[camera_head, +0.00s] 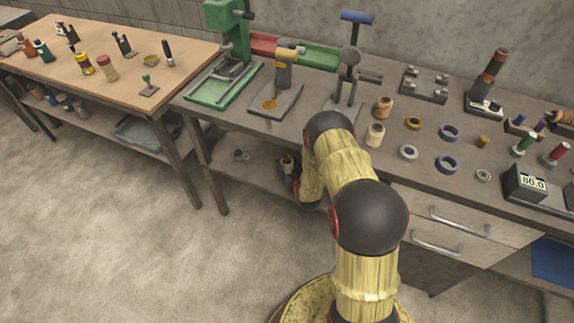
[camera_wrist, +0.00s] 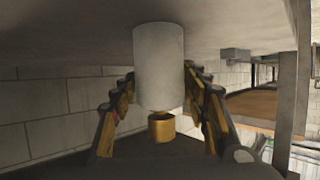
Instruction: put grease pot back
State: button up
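A pale grey-white cylinder with a smooth wall, which looks like the grease pot (camera_wrist: 159,66), stands between the two fingers of my gripper (camera_wrist: 159,78) in the wrist view. The fingertips meet its left and right sides, so my gripper looks shut on it. A small brass-coloured round piece (camera_wrist: 161,127) shows just below the cylinder; I cannot tell if it is joined to it. In the head view my gripper (camera_head: 289,170) is low at the front of the grey workbench (camera_head: 325,125), beside its lower shelf, partly hidden by my arm.
The grey bench carries a green press (camera_head: 228,45), a gauge box (camera_head: 525,185), rings and bushings. Drawers (camera_head: 450,225) are under its right part. A wooden table (camera_head: 120,45) with bottles stands left. The bench edge is above my gripper. The floor (camera_head: 120,250) in front is clear.

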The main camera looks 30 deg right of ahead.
jog(key=shift+o, duration=1.4)
jog(key=shift+r, duration=0.2)
jog(key=p+v, duration=0.4)
jog(key=v, duration=0.8)
